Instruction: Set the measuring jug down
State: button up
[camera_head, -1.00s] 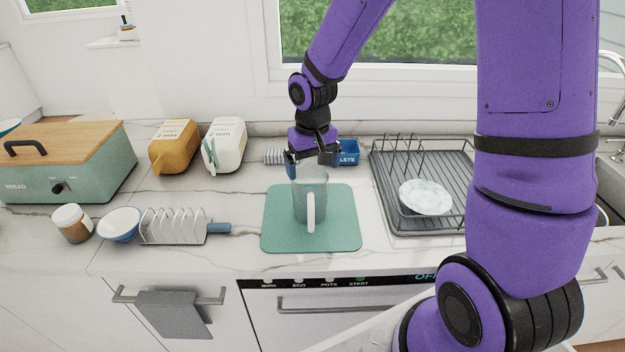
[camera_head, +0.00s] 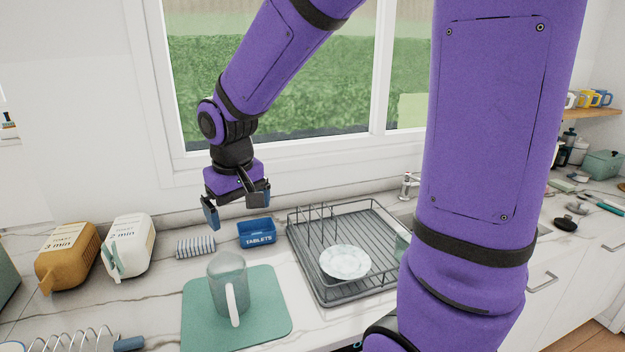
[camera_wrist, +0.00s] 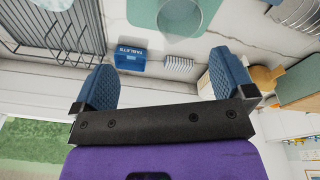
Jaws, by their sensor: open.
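The measuring jug (camera_head: 228,285) is a clear grey vessel with a pale handle. It stands upright on the green mat (camera_head: 270,325) on the counter in the head view. The jug also shows at the top of the wrist view (camera_wrist: 180,17), on the green mat (camera_wrist: 143,14). My gripper (camera_head: 238,211) is above and behind the jug, clear of it. Its two blue-padded fingers are spread apart with nothing between them, as the wrist view also shows (camera_wrist: 160,88).
A blue tablets box (camera_head: 256,232) and a striped item (camera_head: 196,248) lie behind the mat. A dish rack (camera_head: 325,285) with a white bowl (camera_head: 345,262) is to the right. Yellow (camera_head: 66,258) and white (camera_head: 128,247) containers stand left. A wire rack (camera_head: 75,340) is at front left.

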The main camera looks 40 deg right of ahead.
jog(key=s+d+r+t, duration=0.1)
jog(key=s+r+t, duration=0.1)
jog(key=s+r, duration=0.3)
jog(key=s+d+r+t, duration=0.2)
jog(key=s+r, duration=0.4)
jog(key=s, duration=0.6)
jog(key=shift+s+d+y, duration=0.3)
jog(key=shift+s, duration=0.1)
dwell(0.3)
